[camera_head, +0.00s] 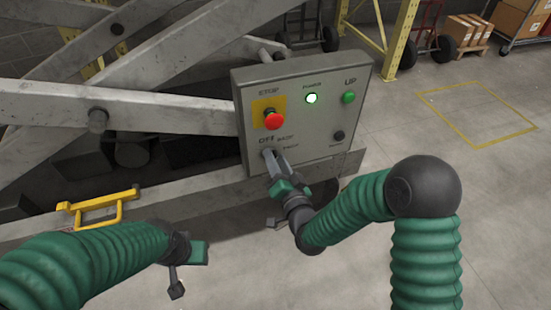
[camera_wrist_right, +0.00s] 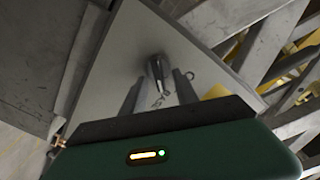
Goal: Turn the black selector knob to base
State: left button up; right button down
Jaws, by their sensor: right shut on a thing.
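The grey control panel (camera_head: 310,120) stands on the lift's base in the head view. The black selector knob sits at its lower left, below the "OFF", "BASE" and "PILOT" lettering, and my right gripper mostly hides it there. My right gripper (camera_head: 273,160) reaches the panel from the front and is shut on the knob. In the right wrist view the knob (camera_wrist_right: 157,70) shows between the two grey fingers (camera_wrist_right: 160,92). Which label the knob points to I cannot tell. My left gripper (camera_head: 177,285) hangs low in front of the base, away from the panel; its jaw opening is unclear.
A red stop button (camera_head: 273,120) on a yellow plate is above the knob. A yellow handle (camera_head: 98,208) is at left.

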pick_arm(q)
jog(key=shift+r, duration=0.1)
pick_arm(e)
jog(key=shift+d+m, duration=0.1)
jog(key=shift+m, duration=0.2)
jog(key=c, duration=1)
grip_release()
